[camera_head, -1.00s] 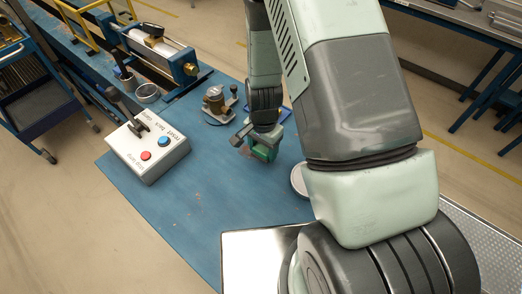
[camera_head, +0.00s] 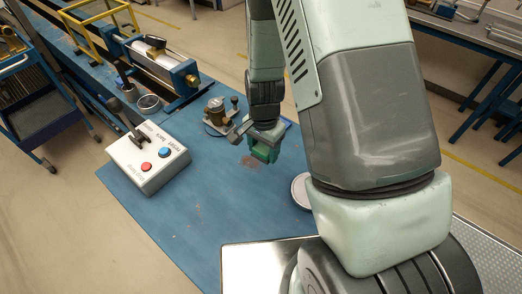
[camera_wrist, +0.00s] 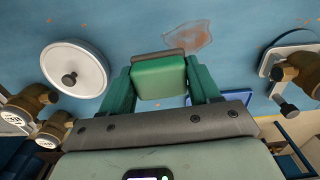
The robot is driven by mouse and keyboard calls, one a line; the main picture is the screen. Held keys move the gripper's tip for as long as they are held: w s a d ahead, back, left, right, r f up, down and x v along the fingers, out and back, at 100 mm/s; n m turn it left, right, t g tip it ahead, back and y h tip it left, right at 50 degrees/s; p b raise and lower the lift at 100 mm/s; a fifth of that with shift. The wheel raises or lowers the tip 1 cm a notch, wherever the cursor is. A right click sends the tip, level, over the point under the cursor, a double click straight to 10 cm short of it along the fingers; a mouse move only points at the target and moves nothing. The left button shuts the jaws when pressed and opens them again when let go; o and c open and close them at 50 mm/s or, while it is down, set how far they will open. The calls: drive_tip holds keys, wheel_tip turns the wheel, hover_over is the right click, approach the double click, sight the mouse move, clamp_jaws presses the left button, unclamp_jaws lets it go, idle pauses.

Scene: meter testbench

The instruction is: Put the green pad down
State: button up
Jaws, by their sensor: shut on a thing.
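A green pad (camera_wrist: 160,78) with a dark grey edge sits between the two green fingers of my gripper (camera_wrist: 161,85) in the wrist view. My gripper is shut on it. In the head view my gripper (camera_head: 264,152) is over the blue bench, and the pad cannot be told apart from the green fingers there. A brownish stain (camera_wrist: 188,37) lies on the bench just beyond the pad in the wrist view; it also shows beside my gripper in the head view (camera_head: 250,161). Whether the pad touches the bench is unclear.
A white disc with a dark knob (camera_wrist: 75,70) lies left of my gripper. A blue flat item (camera_wrist: 221,97) is partly hidden by the right finger. A brass meter (camera_head: 215,112) stands behind my gripper. A button box (camera_head: 146,160) stands left.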

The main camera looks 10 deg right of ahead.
drive_tip(key=w+d+r, duration=0.2)
drive_tip(key=w+d, duration=0.4)
drive_tip(key=d, duration=0.6)
hover_over(299, 151)
drive_tip(key=shift+m, duration=0.3)
wheel_tip(299, 151, down, 6)
drive_tip(key=shift+r, duration=0.25)
drive_tip(key=shift+f, duration=2.15)
drive_tip(key=shift+f, duration=0.25)
